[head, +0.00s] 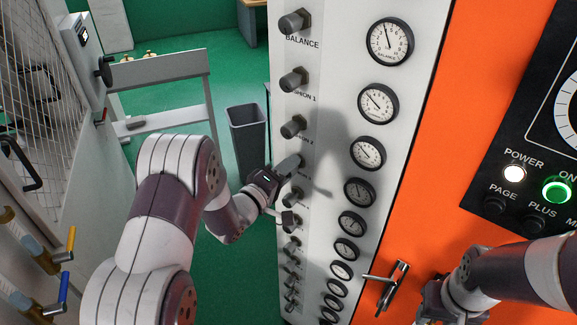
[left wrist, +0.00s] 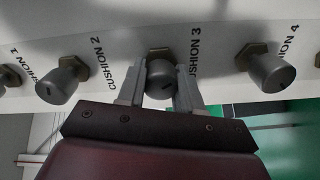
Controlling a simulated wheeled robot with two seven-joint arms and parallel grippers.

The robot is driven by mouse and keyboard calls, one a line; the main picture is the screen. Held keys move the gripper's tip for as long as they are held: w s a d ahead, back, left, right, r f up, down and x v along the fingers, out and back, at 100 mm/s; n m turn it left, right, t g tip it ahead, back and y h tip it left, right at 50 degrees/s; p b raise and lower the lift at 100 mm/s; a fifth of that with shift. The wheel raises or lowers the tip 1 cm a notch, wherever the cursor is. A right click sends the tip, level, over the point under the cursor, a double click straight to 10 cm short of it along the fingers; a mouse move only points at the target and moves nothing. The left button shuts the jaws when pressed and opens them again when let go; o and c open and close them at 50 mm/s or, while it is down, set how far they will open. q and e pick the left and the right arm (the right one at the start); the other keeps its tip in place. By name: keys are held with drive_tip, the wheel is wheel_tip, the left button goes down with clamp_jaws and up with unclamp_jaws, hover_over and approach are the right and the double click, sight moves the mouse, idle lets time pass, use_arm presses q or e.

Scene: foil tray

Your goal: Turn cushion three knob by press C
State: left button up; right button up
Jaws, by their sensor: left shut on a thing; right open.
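The cushion 3 knob (left wrist: 161,79) is a dark grey round knob on a brass-coloured hex base, with its label beside it on the white panel. In the left wrist view it sits between the two fingers of my left gripper (left wrist: 160,88), which is shut on it. In the head view my left gripper (head: 279,176) reaches the knob column from the left and largely hides this knob. My right gripper (head: 428,300) is at the lower right by the orange panel; its fingers are hard to make out.
The cushion 2 knob (left wrist: 62,80) and cushion 4 knob (left wrist: 266,68) flank the held one closely. A column of gauges (head: 369,153) runs beside the knobs. A metal latch handle (head: 387,287) is left of my right gripper. A grey bin (head: 247,130) stands behind.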

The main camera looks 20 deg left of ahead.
use_arm(q)
drive_tip(key=n+p, duration=0.1)
drive_tip(key=n, duration=0.3)
drive_tip(key=shift+n, duration=0.4)
drive_tip(key=shift+f, duration=0.1)
idle(0.3)
drive_tip(key=o, duration=1)
drive_tip(key=shift+a, duration=0.15)
drive_tip(key=shift+s, duration=0.1)
drive_tip(key=shift+s+a+f, duration=0.1)
drive_tip(key=shift+s+a, duration=0.05)
drive_tip(key=shift+s, duration=0.15)
drive_tip(key=b+v, duration=0.3)
drive_tip(key=v, duration=0.9)
